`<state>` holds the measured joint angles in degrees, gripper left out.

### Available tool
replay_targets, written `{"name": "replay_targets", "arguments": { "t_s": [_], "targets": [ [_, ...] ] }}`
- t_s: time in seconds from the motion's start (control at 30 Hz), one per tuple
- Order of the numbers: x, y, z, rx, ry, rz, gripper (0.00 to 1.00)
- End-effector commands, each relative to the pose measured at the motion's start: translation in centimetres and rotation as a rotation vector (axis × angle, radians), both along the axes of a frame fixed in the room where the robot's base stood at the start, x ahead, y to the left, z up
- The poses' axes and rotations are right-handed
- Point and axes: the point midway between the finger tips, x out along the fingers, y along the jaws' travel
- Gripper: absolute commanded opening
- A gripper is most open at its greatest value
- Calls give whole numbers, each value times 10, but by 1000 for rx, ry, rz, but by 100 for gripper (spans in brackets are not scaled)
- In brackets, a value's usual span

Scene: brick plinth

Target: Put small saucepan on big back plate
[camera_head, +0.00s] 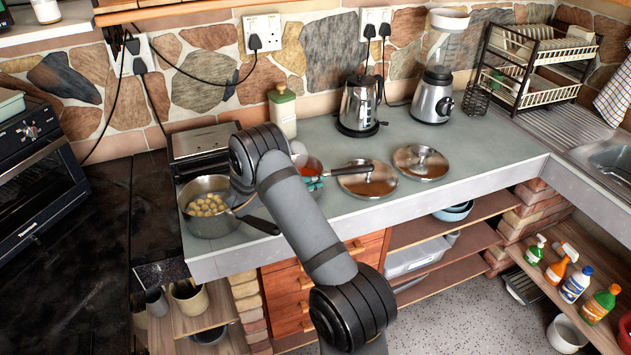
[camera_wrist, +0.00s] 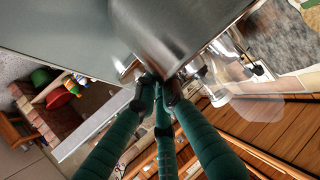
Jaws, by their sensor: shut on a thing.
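The small saucepan (camera_head: 309,166), with something reddish inside, shows just right of my arm in the head view, partly hidden behind it. Its dark handle (camera_head: 352,169) points right, over the counter and a lid. My gripper (camera_head: 315,184) has teal fingers and is shut on the small saucepan. In the wrist view, the pan's shiny metal body (camera_wrist: 180,25) fills the top, and the gripper's fingertips (camera_wrist: 160,92) close at its edge. The dark surface (camera_head: 90,215) at the left may be a cooker top. I cannot make out a big back plate on it.
A larger saucepan (camera_head: 202,224) with pale round food stands on the counter (camera_head: 480,155) at left. Two lids, one round metal lid (camera_head: 420,162) and another (camera_head: 368,181), lie right of the gripper. A kettle (camera_head: 359,105), blender (camera_head: 433,96) and toaster (camera_head: 203,145) stand behind.

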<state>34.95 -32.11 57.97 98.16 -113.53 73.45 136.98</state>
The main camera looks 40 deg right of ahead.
Motion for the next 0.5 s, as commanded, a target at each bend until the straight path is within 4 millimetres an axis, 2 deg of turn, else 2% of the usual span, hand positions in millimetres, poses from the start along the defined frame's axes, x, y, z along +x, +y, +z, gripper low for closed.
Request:
{"name": "replay_targets", "arguments": {
  "t_s": [0.2, 0.5],
  "targets": [
    [2, 0, -10, -3, -9, -1, 0],
    [2, 0, -13, -3, -10, -1, 0]
  ]
}}
